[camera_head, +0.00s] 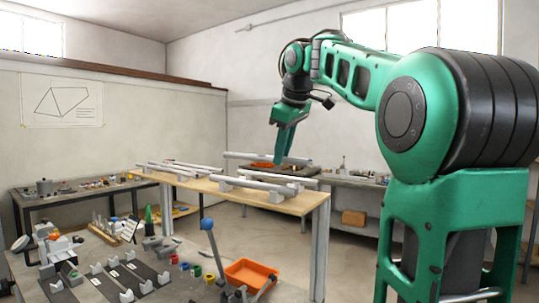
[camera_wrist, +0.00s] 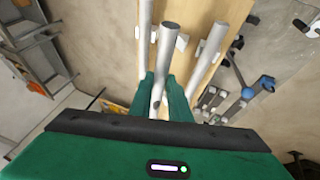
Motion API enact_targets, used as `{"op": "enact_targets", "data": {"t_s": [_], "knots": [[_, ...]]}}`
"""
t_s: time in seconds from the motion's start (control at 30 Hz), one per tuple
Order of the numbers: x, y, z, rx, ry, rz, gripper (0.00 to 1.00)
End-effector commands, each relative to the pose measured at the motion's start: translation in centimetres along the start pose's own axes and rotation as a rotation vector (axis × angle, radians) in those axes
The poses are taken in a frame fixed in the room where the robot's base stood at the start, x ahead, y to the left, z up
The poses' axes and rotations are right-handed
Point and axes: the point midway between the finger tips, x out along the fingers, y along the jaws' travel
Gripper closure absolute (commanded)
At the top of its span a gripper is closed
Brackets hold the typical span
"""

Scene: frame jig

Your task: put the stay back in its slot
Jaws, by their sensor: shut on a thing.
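My gripper (camera_head: 280,163) is above the far side of the wooden table, pointing down. In the wrist view its fingers (camera_wrist: 160,88) are shut on a pale grey tube, which I take to be the stay (camera_wrist: 167,45). The tube slants slightly between the fingers, with one round end facing the camera. In the head view a tube (camera_head: 250,156) runs across at the fingertips, seemingly above the table top; it looks like the held one. Which slot belongs to the stay cannot be told.
The wooden table (camera_head: 312,199) bears several pale tubes (camera_head: 257,184) on white blocks (camera_head: 225,184). An orange bin (camera_head: 250,273) is below. Benches with small parts line the walls.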

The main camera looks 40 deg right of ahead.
Motion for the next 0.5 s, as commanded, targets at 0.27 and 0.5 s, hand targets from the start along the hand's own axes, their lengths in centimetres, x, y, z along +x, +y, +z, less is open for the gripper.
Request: {"op": "enact_targets", "data": {"t_s": [0.27,0.5], "knots": [[1.1,-0.6,0.2,-0.003,0.002,-0.003,1.00],[2.6,-1.3,0.6,-0.008,0.002,-0.004,1.00]]}}
